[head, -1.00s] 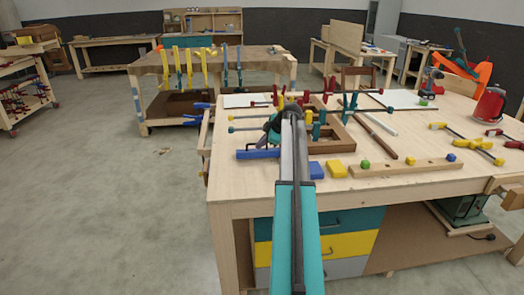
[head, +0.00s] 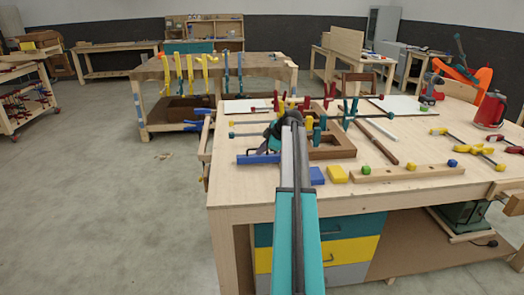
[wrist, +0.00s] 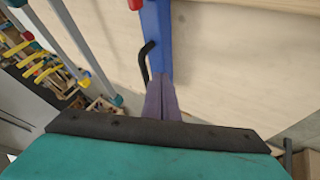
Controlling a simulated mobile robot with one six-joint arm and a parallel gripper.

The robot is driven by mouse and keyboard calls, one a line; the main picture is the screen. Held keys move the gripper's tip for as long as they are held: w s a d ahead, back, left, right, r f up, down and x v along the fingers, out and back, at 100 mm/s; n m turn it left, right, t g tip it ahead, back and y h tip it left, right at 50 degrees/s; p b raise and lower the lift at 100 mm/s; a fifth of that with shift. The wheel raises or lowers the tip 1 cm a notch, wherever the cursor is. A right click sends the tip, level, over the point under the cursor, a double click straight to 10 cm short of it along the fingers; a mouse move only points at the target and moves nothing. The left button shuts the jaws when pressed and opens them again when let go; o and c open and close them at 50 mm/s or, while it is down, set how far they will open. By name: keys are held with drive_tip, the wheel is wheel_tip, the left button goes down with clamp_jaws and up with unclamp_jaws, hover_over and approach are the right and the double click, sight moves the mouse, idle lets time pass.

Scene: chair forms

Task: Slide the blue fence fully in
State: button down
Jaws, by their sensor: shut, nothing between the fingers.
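The blue fence (head: 258,159) is a long blue bar lying near the left end of the workbench, just left of my arm in the head view. In the wrist view the blue fence (wrist: 158,38) runs down from the top edge to my fingertips, with a black bent handle (wrist: 145,62) at its left side. My gripper (wrist: 161,88) is shut and empty, its purplish fingers over or against the near end of the bar; I cannot tell if they touch. In the head view my gripper (head: 276,132) is dark and partly hidden by my arm.
A blue block (head: 317,176) and a yellow block (head: 338,175) lie right of my arm. A brown wooden frame (head: 335,147) with several clamps stands behind them. A wooden strip with coloured knobs (head: 408,173) lies near the front edge.

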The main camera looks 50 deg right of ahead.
drive_tip(key=s+a, duration=0.2)
drive_tip(key=shift+s+f+b, duration=0.3)
drive_tip(key=shift+s, duration=0.05)
drive_tip(key=b+v, duration=0.1)
drive_tip(key=v, duration=0.9)
drive_tip(key=shift+b, duration=0.35)
drive_tip(key=shift+d, duration=0.15)
